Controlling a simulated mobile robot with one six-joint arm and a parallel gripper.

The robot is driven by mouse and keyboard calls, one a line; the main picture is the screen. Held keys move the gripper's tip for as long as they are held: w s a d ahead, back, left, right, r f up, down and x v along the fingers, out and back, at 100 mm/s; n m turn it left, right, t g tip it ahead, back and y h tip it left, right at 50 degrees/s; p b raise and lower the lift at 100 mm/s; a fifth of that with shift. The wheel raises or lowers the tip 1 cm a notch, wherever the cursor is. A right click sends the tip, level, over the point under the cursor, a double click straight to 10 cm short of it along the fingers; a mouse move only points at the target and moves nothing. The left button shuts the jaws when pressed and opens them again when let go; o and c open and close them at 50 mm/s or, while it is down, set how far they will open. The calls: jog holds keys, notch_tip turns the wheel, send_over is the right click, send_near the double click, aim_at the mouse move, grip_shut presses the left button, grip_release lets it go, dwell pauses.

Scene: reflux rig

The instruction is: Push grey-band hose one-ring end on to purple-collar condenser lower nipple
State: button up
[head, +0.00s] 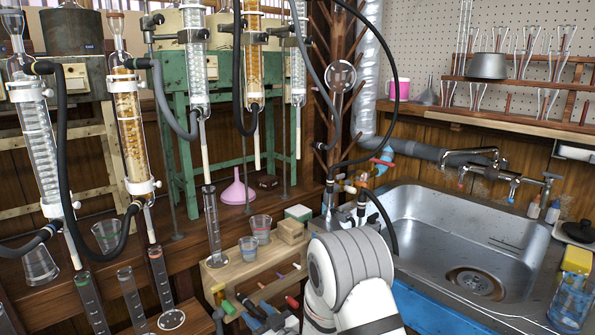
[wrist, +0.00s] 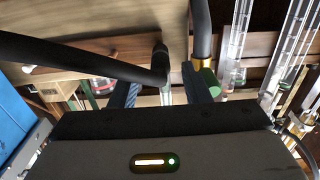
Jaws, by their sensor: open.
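My gripper (wrist: 160,85) is open in the wrist view, its two dark fingers apart. A black hose (wrist: 90,58) comes in from the left and bends near the gap between the fingers; I cannot tell whether they touch it. A second black hose (wrist: 201,25) hangs by the right finger, with a brass-coloured band and a green piece at its end. No grey band or ring marks can be made out. In the head view several glass condensers (head: 40,140) hang with hoses on their nipples; no purple collar is readable. My white arm hides my gripper there.
A steel sink (head: 430,240) with taps lies at the right. A wooden rack (head: 245,268) with beakers and a pink funnel (head: 238,190) stand on the bench. Graduated cylinders (head: 212,225) crowd the front left. A black hose (head: 397,90) loops over the sink-side valves.

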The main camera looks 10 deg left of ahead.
aim_at(253, 309)
jog(key=shift+b+x, duration=0.5)
jog(key=shift+x, duration=1.2)
jog(key=shift+b, duration=0.7)
grip_shut()
dwell(0.4)
jog(key=shift+s+d, duration=0.1)
jog(key=shift+b+v, duration=1.05)
jog(key=shift+v, duration=1.85)
